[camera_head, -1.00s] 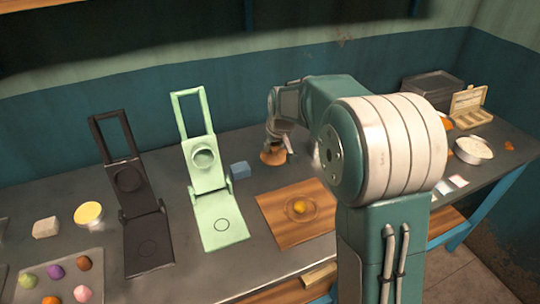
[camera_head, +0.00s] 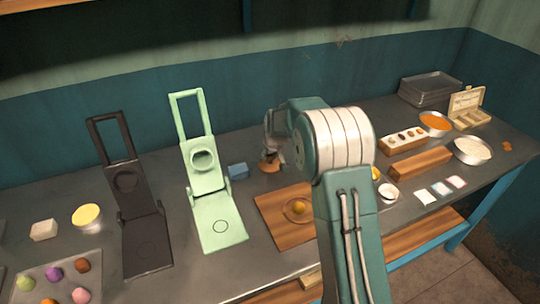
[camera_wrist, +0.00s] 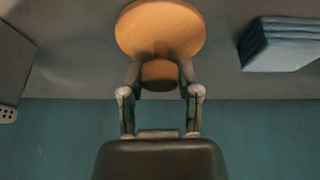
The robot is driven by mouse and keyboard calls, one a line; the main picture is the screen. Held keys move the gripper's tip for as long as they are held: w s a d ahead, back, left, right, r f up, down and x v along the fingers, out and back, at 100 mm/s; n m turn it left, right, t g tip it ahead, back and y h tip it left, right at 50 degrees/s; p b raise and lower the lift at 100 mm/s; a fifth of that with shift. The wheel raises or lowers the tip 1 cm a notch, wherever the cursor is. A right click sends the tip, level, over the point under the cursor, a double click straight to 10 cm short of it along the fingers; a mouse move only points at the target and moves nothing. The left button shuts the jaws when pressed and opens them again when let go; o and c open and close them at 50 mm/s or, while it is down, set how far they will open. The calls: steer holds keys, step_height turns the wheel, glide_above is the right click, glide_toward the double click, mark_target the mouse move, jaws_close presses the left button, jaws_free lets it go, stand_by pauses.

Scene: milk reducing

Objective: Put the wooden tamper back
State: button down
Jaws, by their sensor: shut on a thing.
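The wooden tamper (camera_head: 269,167) is at the back of the table, right of the small blue stack (camera_head: 238,171). It has a round orange-brown disc and a short handle. In the wrist view the tamper (camera_wrist: 160,25) is at the top centre, its handle between my fingertips. My gripper (camera_wrist: 160,75) is shut on that handle. In the head view my gripper (camera_head: 272,152) is above the disc, partly hidden by my own arm. I cannot tell whether the disc touches the table.
A wooden board (camera_head: 277,225) with a yellow-orange piece lies in front of the tamper. A mint-green press (camera_head: 217,215) and a black press (camera_head: 144,240) stand open at left. Bowls, wooden blocks and a tray stack (camera_head: 430,88) fill the right side.

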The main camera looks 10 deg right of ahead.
steer(key=shift+d, duration=0.25)
steer(key=shift+c, duration=1.6)
jaws_free()
steer(key=shift+a, duration=0.1)
steer(key=shift+a, duration=0.15)
steer(key=v, duration=1.3)
steer(key=s+r+m, duration=0.1)
steer(key=s+r, duration=0.4)
steer(key=s, duration=0.4)
steer(key=s+r, duration=0.4)
steer(key=s, duration=0.4)
steer(key=s+f+m+t, duration=0.1)
steer(key=s, duration=1.9)
steer(key=shift+f, duration=0.35)
steer(key=shift+a, duration=0.1)
